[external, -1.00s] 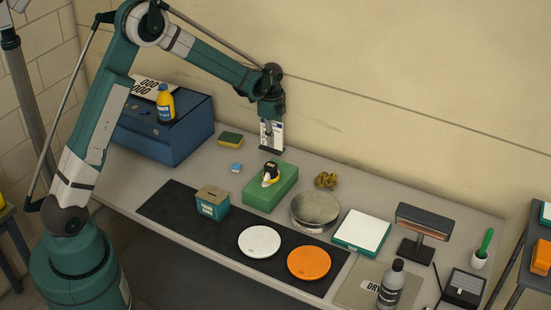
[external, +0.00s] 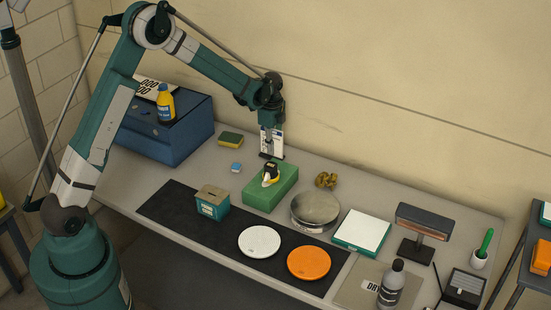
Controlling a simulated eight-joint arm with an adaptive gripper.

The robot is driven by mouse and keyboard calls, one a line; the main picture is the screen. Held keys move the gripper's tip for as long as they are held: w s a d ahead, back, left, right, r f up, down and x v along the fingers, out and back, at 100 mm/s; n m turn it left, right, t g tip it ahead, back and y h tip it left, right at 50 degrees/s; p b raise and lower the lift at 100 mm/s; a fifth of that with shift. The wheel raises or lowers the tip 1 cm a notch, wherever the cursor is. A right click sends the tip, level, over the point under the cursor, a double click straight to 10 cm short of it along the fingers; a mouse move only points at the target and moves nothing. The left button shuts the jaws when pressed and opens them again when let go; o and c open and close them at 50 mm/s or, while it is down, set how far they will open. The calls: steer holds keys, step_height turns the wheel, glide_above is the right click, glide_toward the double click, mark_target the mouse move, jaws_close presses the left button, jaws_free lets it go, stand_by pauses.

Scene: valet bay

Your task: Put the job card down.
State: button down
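The job card (external: 278,139), a white upright card with dark print and a dark strip along its bottom edge, is at the back of the bench near the wall. My gripper (external: 268,147) points down at it, its fingers in front of the card and covering part of its face. It appears shut on the card, though the fingers are small here. The card's bottom edge is at or just above the grey bench top (external: 305,170); I cannot tell whether it touches.
A sponge (external: 230,139) and small blue block (external: 236,168) lie left, by the blue case (external: 185,140). A brown crumpled piece (external: 326,180) and round metal dish (external: 315,208) are right.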

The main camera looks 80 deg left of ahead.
steer(key=shift+f, duration=0.25)
steer(key=c, duration=2.7)
jaws_free()
steer(key=shift+r, duration=0.1)
steer(key=shift+o, duration=0.2)
steer(key=shift+r, duration=0.1)
step_height(320, 180, up, 12)
steer(key=shift+r, duration=0.1)
